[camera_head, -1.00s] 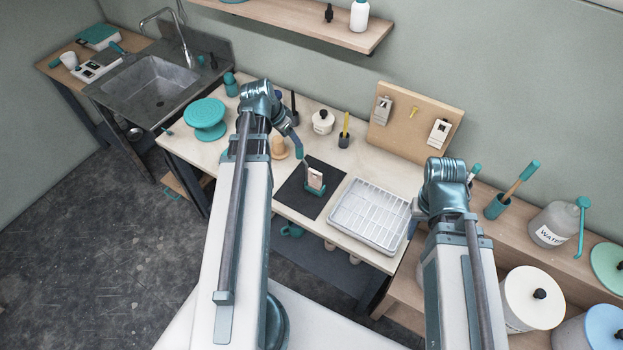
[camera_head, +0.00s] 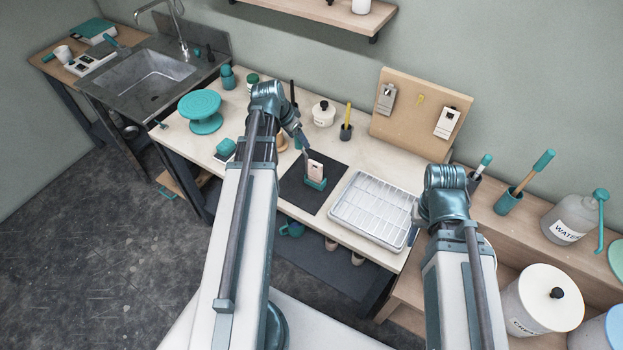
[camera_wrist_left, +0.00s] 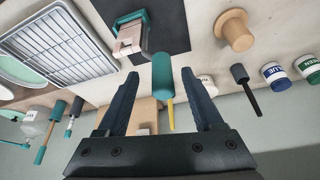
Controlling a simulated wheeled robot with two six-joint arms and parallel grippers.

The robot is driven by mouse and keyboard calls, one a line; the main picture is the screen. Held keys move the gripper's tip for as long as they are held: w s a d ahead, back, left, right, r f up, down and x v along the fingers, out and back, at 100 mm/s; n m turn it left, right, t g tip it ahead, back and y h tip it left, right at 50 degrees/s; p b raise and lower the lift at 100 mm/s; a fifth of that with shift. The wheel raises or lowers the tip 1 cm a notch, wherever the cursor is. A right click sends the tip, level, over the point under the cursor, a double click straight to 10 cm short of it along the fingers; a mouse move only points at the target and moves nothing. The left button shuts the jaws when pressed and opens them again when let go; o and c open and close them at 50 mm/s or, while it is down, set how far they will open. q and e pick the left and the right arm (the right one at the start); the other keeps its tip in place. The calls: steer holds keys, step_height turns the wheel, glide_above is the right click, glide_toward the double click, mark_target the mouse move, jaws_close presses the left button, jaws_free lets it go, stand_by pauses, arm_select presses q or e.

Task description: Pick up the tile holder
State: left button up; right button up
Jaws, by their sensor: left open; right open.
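The tile holder (camera_head: 316,184) is a small teal block with a pale tile upright in it, standing on a dark mat (camera_head: 298,198) on the bench. In the left wrist view the tile holder (camera_wrist_left: 129,40) shows at the top, left of centre, beyond the fingertips. My left gripper (camera_wrist_left: 160,76) is open, its two dark fingers apart and not touching the holder. In the head view my left gripper (camera_head: 306,147) is just behind and left of the holder, partly hidden by its wrist.
A white gridded tray (camera_head: 374,211) lies right of the mat. A teal cylinder (camera_wrist_left: 163,73) shows between the left fingers in the wrist view. A wooden knob-shaped piece (camera_wrist_left: 234,30), a dark cup (camera_head: 346,132) and a white lidded jar (camera_head: 323,114) stand nearby.

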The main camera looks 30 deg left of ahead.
arm_select(q)
steer(key=b+x, duration=0.5)
steer(key=shift+a+f, duration=0.1)
steer(key=shift+a, duration=0.05)
steer(key=shift+c, duration=0.3)
jaws_close()
stand_by(1.1)
